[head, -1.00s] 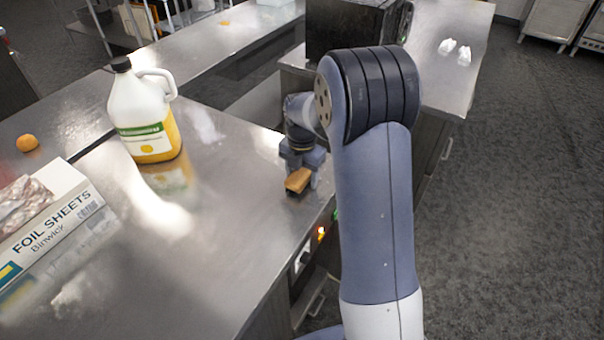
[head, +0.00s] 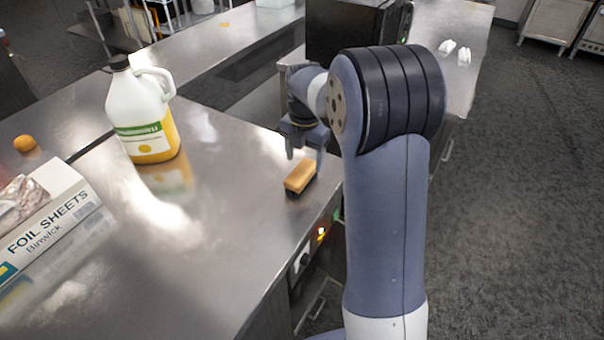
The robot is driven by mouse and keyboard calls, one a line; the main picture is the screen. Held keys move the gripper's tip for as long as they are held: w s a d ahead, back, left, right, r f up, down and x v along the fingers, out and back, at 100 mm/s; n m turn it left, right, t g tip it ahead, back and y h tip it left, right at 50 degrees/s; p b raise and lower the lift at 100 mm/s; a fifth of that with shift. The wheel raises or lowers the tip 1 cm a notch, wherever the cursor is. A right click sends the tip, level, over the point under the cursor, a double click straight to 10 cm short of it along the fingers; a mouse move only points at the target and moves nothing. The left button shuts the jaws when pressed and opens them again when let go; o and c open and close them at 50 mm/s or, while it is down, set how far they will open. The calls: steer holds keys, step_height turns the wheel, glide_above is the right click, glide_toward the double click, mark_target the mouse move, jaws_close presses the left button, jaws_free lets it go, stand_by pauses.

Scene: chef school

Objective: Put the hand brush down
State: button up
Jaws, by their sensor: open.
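The hand brush (head: 300,177) has a tan wooden back and dark bristles. It rests bristles down on the steel counter (head: 225,235), close to the counter's right edge. My gripper (head: 305,154) is open and empty, just above and behind the brush. Its fingers look clear of the brush, with the brush top fully in view. My arm hides part of the counter edge to the right of the brush.
A large jug of yellow liquid (head: 142,115) stands to the left of the brush. A foil sheets box (head: 48,228) and an orange (head: 25,144) are further left. A black appliance (head: 350,30) stands behind my arm. The counter's front middle is clear.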

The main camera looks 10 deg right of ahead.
mark_target(302, 171)
steer(key=shift+r, duration=2.35)
steer(key=shift+f, duration=0.1)
steer(key=f, duration=0.3)
steer(key=f+p, duration=0.1)
steer(key=f, duration=0.3)
steer(key=a+f, duration=0.1)
steer(key=f, duration=0.3)
steer(key=shift+s+p, duration=0.25)
steer(key=shift+p, duration=0.05)
steer(key=shift+w+d+r, duration=0.1)
steer(key=shift+r, duration=0.45)
steer(key=shift+f, duration=0.35)
steer(key=shift+r, duration=0.1)
